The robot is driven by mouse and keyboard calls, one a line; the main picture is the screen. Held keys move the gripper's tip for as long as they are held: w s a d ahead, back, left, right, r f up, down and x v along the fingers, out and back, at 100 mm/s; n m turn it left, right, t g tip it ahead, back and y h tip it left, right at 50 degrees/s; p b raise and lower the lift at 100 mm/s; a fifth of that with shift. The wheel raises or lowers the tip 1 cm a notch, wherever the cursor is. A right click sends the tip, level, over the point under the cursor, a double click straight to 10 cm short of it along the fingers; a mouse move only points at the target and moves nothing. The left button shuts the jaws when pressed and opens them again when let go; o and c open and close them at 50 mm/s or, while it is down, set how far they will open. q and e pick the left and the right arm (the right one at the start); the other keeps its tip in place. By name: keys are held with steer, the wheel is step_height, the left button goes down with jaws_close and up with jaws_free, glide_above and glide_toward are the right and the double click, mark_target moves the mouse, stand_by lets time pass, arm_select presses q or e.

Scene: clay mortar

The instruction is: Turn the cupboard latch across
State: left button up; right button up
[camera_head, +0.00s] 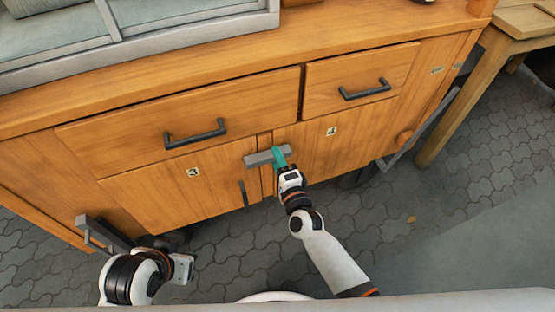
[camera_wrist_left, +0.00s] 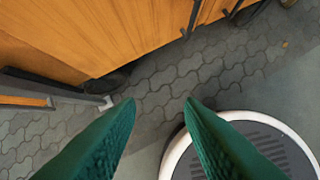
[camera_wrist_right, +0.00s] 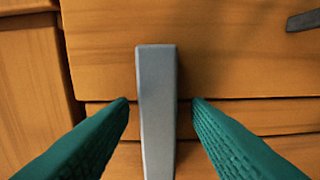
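The cupboard latch (camera_head: 255,160) is a grey bar lying nearly level across the seam between the two cupboard doors, below the drawers. My right gripper (camera_head: 279,157) is at the latch's right part, its green fingers partly covering it. In the right wrist view the grey latch bar (camera_wrist_right: 156,100) lies between the fingers of my right gripper (camera_wrist_right: 160,101), with a gap showing on both sides. My left gripper (camera_head: 183,268) is low at the left, away from the latch. In the left wrist view its green fingers (camera_wrist_left: 158,103) are apart with nothing between them.
The left drawer handle (camera_head: 195,134) and right drawer handle (camera_head: 365,90) stick out above the latch. A dark door handle (camera_head: 244,193) hangs below it. A wooden table (camera_head: 465,90) stands at the right. The paved floor (camera_head: 440,190) is clear in front.

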arm_select(q)
steer(key=shift+s+a+r+g+p, duration=0.2)
steer(key=shift+s+r+g+p, duration=0.15)
steer(key=shift+s+p, duration=0.25)
steer(key=shift+s+a+r+g+p, duration=0.2)
steer(key=shift+s+g+p, duration=0.2)
steer(key=shift+s, duration=0.25)
arm_select(e)
steer(key=v, duration=1.2)
